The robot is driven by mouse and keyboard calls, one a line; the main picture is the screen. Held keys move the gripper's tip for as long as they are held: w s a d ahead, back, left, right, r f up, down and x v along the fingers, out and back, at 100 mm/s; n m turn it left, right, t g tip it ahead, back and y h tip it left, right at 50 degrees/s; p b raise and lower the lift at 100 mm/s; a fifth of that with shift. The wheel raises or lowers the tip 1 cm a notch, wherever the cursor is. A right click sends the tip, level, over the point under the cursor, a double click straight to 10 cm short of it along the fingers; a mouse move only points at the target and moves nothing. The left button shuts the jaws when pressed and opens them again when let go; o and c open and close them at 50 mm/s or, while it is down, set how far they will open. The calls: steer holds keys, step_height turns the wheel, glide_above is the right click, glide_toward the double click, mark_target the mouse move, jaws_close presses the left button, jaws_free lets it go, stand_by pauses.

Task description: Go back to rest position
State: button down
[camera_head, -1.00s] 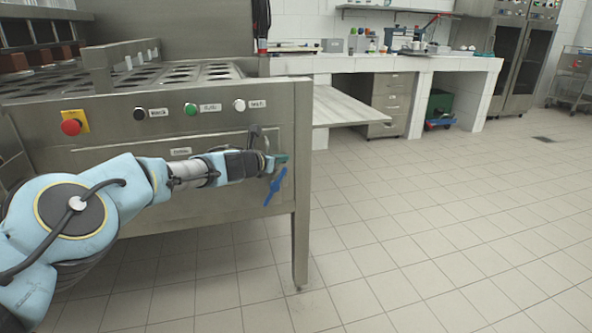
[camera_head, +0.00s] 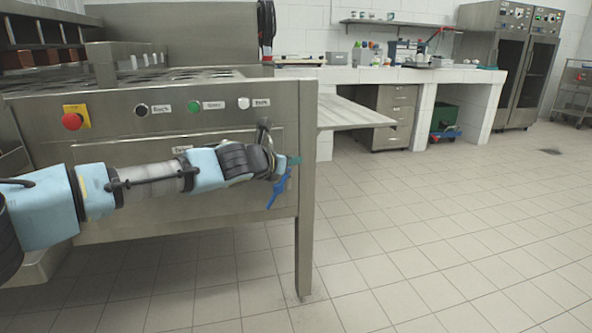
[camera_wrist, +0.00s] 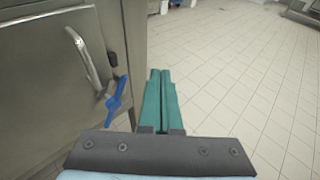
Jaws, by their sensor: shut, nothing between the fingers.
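My gripper (camera_head: 294,160) is at the end of my outstretched arm, in front of the right end of the steel cup-filling machine (camera_head: 221,93). In the wrist view its two green fingers (camera_wrist: 160,74) lie side by side, shut and empty. A blue valve handle (camera_head: 278,190) hangs just below and beside the fingers in the head view. In the wrist view the blue handle (camera_wrist: 118,98) is to the left of the fingers, apart from them, below a curved metal handle (camera_wrist: 82,55) on the machine's side.
The machine carries a red emergency button (camera_head: 72,121) and black, green and white buttons above my arm. A pale shelf (camera_head: 345,113) juts out behind its right leg. A white counter (camera_head: 400,75) stands at the back. The tiled floor (camera_head: 430,220) on the right is clear.

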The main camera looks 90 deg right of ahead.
steer(key=shift+s+a+r, duration=0.1)
steer(key=shift+a+r, duration=0.1)
steer(key=shift+a, duration=0.4)
steer(key=shift+s+a+r, duration=0.1)
steer(key=shift+a+r, duration=0.05)
steer(key=shift+a, duration=0.4)
